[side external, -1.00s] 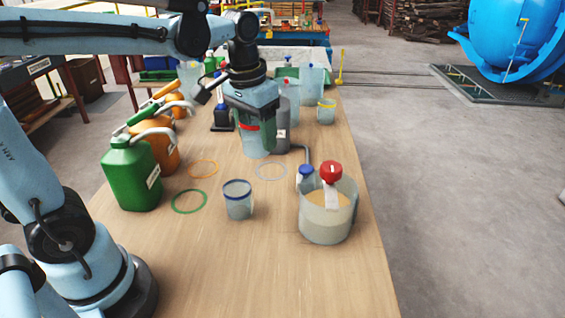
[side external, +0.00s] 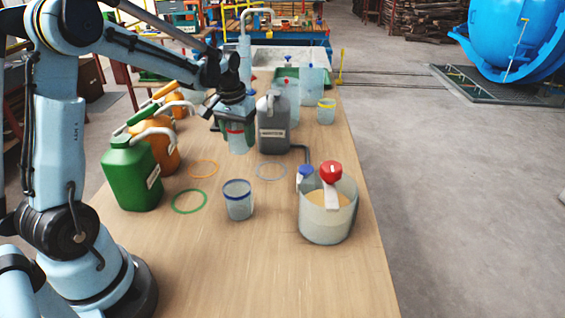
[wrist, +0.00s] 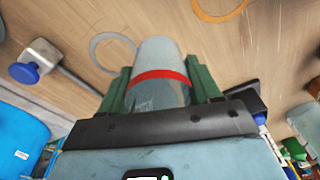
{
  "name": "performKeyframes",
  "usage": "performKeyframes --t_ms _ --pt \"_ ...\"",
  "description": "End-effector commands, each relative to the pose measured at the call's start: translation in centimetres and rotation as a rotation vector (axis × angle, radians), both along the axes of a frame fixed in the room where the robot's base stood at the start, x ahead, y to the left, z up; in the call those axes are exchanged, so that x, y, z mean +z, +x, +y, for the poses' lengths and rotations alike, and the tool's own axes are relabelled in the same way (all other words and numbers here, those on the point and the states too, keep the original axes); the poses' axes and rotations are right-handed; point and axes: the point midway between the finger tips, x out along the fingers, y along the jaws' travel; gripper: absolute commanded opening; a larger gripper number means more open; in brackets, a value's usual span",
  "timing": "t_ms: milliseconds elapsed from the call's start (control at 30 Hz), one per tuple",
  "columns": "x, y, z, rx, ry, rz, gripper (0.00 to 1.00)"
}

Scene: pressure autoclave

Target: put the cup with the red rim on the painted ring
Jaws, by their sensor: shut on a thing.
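The cup with the red rim (side external: 238,144) is in my gripper (side external: 237,128), in the side view left of the grey jerrycan. The wrist view also shows the cup (wrist: 158,52) between the green fingers of my gripper (wrist: 160,88), which are shut on it near its red rim. Its base points toward the table; it appears to be held above it. Three painted rings lie on the table: a pale grey ring (side external: 258,174), an orange ring (side external: 190,173) and a green ring (side external: 174,208). The grey ring (wrist: 92,47) shows beside the cup in the wrist view.
A wide container (side external: 326,222) with a red-capped item stands right. The grey jerrycan (side external: 272,134) is close to my gripper. Green (side external: 130,180) and orange jerrycans line the left. The table's front is clear.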

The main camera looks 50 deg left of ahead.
Motion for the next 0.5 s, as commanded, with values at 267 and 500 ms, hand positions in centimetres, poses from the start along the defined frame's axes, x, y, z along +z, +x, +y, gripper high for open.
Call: performKeyframes --t_ms 267,500 --pt "-1.7 0.2 2.6 -0.001 0.0 0.0 0.34" --pt "-4.7 0.3 2.6 -0.001 0.0 0.0 0.34"
